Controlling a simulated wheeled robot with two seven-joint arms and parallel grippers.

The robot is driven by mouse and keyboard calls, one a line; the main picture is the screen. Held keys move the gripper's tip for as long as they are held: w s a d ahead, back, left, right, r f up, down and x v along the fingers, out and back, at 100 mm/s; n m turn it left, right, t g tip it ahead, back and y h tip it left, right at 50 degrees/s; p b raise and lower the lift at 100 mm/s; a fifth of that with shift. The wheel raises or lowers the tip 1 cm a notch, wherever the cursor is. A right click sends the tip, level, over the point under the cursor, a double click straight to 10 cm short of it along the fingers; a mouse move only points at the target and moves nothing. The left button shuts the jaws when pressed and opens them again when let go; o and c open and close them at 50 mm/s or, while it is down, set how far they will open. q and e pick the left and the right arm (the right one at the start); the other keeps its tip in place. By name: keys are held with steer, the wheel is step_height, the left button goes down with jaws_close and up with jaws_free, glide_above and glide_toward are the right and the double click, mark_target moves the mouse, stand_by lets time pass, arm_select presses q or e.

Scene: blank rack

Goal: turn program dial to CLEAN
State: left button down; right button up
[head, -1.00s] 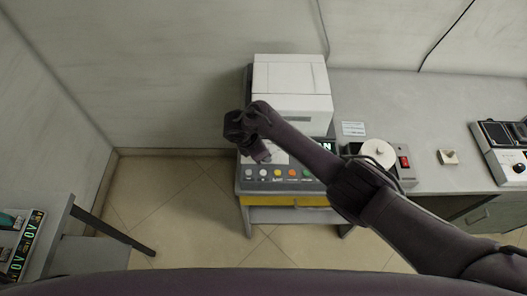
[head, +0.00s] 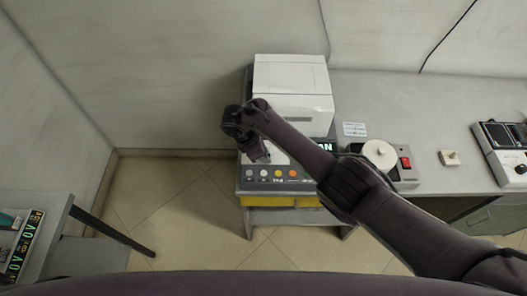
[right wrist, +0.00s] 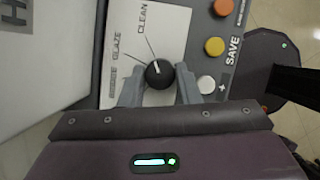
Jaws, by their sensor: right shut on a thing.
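The program dial (right wrist: 159,75) is a round black knob with a white pointer mark, on a white plate in the right wrist view. Its mark points up the picture, roughly along the line to the printed word CLEAN (right wrist: 143,18). The word GLAZE (right wrist: 117,45) and a further, hard to read label stand to its left. My right gripper (right wrist: 159,86) has its two grey fingers on either side of the dial and is shut on it. In the head view, my right gripper (head: 262,157) is over the machine's control panel (head: 310,183) and hides the dial. My left gripper is not in view.
Yellow (right wrist: 214,46), orange (right wrist: 223,7) and white (right wrist: 206,83) buttons sit close to the dial. A white box-shaped housing (head: 290,85) rises behind the panel. A device with a white disc (head: 379,154) and red switch stands right on the grey counter.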

steer(key=o, duration=1)
steer(key=v, duration=0.8)
